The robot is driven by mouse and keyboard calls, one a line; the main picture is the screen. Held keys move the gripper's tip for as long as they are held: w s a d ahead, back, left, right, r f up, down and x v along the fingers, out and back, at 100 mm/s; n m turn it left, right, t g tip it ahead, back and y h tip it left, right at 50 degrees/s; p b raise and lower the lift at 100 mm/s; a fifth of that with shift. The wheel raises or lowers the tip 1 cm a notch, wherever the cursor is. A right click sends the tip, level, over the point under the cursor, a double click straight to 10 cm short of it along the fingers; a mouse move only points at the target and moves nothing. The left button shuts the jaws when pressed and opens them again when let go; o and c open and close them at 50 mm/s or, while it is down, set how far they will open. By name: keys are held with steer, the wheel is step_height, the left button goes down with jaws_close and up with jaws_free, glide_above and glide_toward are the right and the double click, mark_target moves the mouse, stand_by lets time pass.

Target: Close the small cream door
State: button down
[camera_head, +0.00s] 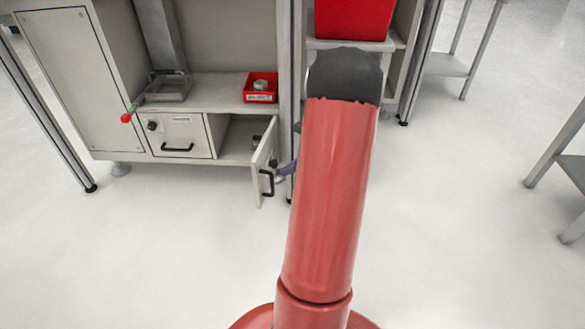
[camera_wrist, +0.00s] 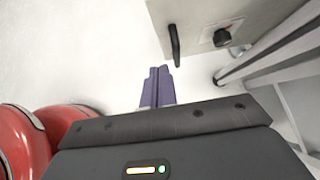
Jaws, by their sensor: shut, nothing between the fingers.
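The small cream door (camera_head: 259,160) stands swung open at the lower right of the cabinet, its outer face turned toward the right. It carries a black handle (camera_head: 266,184) and a dark knob. In the wrist view the door (camera_wrist: 197,14) is at the top, with its handle (camera_wrist: 174,45) and knob (camera_wrist: 222,38). My gripper (camera_head: 279,177) shows its purple fingers just right of the door's outer face, partly hidden by my red arm. In the wrist view its fingers (camera_wrist: 158,70) are shut and empty, just left of the handle's lower end; contact cannot be told.
The open compartment (camera_head: 235,137) lies left of the door, beside a closed drawer front (camera_head: 180,134). A metal post (camera_head: 291,80) stands close to my gripper. A red bin (camera_head: 260,86) sits on the shelf above. The floor (camera_head: 180,250) in front is clear.

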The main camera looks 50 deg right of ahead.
mark_target(257, 178)
steer(key=w+a+f, duration=0.2)
steer(key=w, duration=0.1)
steer(key=w+a+f+b, duration=0.1)
steer(key=w, duration=0.1)
steer(key=shift+w+a+f, duration=0.1)
steer(key=shift+w+f, duration=0.1)
steer(key=shift+w+a, duration=0.3)
steer(key=shift+w, duration=0.15)
